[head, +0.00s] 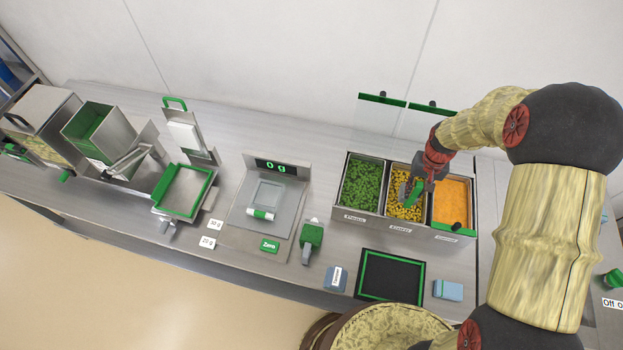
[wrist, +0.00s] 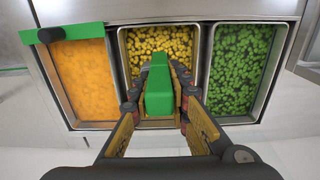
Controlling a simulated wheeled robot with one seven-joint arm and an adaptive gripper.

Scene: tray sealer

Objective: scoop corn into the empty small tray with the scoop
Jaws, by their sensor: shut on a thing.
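My gripper (head: 422,180) is over the middle bin and shut on the green handle of the scoop (head: 411,196). In the wrist view the handle (wrist: 158,92) lies between the two fingers; the scoop's bowl is hidden, so I cannot tell whether it holds corn. The yellow corn (head: 398,208) fills the middle bin and shows in the wrist view (wrist: 160,42). The small clear tray (head: 267,193) sits on the scale (head: 283,217), looks empty, and is left of the bins. The scale display reads 0 g.
Green peas (head: 360,187) fill the left bin and orange food (head: 451,200) the right one. A green-handled tool (head: 311,236) lies between scale and bins. A black mat with green edges (head: 378,290) and a blue block (head: 447,290) lie in front. A sealing frame (head: 208,190) stands left.

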